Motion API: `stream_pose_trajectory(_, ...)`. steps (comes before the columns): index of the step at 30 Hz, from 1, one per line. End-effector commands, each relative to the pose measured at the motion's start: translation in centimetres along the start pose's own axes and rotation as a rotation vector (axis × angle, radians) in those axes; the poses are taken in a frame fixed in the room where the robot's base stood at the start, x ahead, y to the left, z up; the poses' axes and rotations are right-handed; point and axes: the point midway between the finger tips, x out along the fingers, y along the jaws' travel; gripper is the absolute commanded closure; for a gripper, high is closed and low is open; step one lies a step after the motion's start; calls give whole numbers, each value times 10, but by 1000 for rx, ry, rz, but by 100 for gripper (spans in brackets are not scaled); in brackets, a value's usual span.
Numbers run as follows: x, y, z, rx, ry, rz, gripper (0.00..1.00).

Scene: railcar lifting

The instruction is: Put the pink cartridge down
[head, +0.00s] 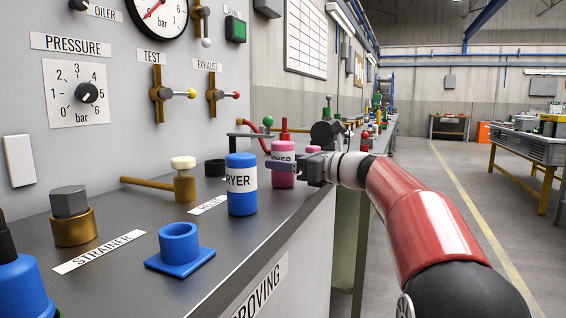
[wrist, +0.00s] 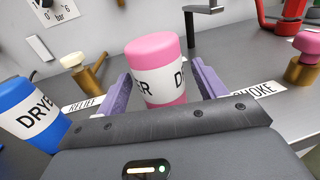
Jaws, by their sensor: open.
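The pink cartridge (head: 283,153) with a white DRYER label stands upright, apparently on the bench top near its front edge. My gripper (head: 288,169) is at it, with one purple finger across its lower label in the head view. In the wrist view the pink cartridge (wrist: 158,72) is between the two spread purple fingers of my gripper (wrist: 163,88). Small gaps seem to show beside it. Its base is hidden behind the gripper body in the wrist view, so I cannot tell what is directly under it.
A blue DRYER cartridge (head: 242,188) stands just left of the pink one. A blue socket on a square base (head: 180,247) is empty nearer by. A brass valve with a cream knob (head: 184,178) and a pink-knobbed valve (wrist: 304,58) flank the spot. A dark bracket (wrist: 198,22) stands behind.

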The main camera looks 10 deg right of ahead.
Motion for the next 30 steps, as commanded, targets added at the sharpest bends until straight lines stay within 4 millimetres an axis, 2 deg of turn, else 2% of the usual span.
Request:
stream_pose_trajectory(9,-68,-1,0,-1,0,-6,30)
stream_pose_trajectory(15,-98,0,0,-1,0,-3,30)
stream_pose_trajectory(20,-107,0,0,0,0,-1,30)
stream_pose_trajectory(30,-107,0,0,0,0,-1,30)
